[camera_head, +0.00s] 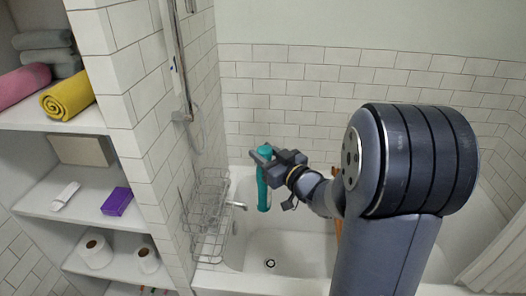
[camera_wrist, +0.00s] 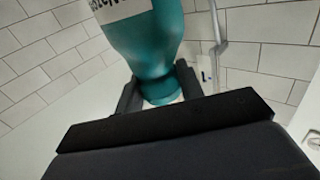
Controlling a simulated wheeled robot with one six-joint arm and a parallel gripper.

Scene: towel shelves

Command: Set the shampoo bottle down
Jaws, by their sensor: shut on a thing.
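The teal shampoo bottle (camera_head: 263,188) is held upright in the head view, over the bathtub near the wire rack. My gripper (camera_head: 262,158) is shut on it near its upper end. In the wrist view the bottle (camera_wrist: 150,45) fills the top middle, with part of a white label showing. My gripper's fingers (camera_wrist: 158,92) press on both sides of its narrower part. The bottle hangs in the air, apart from the rack.
A two-level wire rack (camera_head: 208,205) stands on the tub's left corner, beside the faucet (camera_head: 237,206). The bathtub (camera_head: 285,248) lies below. Left shelves (camera_head: 75,205) hold towels, a purple box (camera_head: 117,201) and paper rolls (camera_head: 95,251). A shower rail (camera_head: 178,60) runs up the left wall.

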